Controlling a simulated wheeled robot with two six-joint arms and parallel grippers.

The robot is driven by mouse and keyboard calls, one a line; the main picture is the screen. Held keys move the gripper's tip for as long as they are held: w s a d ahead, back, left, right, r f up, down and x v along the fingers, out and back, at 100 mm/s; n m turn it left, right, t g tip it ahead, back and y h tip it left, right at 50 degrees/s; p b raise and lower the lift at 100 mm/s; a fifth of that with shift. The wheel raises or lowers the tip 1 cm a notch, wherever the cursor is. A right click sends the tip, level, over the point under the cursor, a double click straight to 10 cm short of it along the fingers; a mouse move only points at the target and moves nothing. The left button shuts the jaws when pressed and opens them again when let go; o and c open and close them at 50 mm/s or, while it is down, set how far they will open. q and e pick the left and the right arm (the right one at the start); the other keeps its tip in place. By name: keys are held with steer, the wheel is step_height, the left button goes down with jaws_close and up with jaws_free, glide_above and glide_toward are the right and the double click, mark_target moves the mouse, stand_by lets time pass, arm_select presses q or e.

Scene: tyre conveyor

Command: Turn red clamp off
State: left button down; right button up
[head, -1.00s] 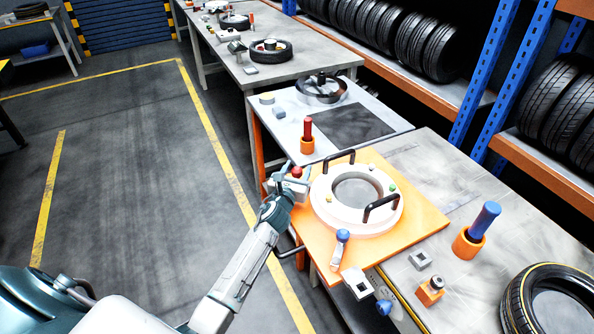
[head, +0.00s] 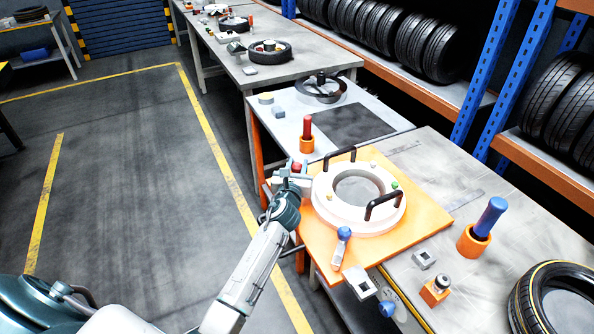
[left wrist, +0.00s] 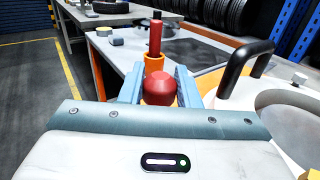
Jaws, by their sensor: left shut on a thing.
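The red clamp (head: 297,167) sits at the left edge of the orange plate, and its rounded red knob (left wrist: 159,89) fills the gap between my fingers in the left wrist view. My left gripper (head: 290,172) is shut on the red clamp, with a blue-grey finger on each side of the knob. The clamp's lower part is hidden behind the gripper. The white ring (head: 325,205) with two black handles lies on the orange plate (head: 420,215) just right of the gripper. A blue-handled clamp (head: 343,238) stands at the plate's front. My right gripper is not in view.
A red-handled tool in an orange holder (head: 307,140) stands close behind the clamp. A blue-handled tool (head: 487,220) and a tyre (head: 520,295) are at the right. Open floor (head: 130,180) lies to the left.

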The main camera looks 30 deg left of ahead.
arm_select(q)
steer(key=c, duration=1.1)
jaws_free()
steer(key=shift+s, duration=0.1)
steer(key=v, duration=1)
steer(key=shift+s+d, duration=0.15)
steer(key=shift+s, duration=0.15)
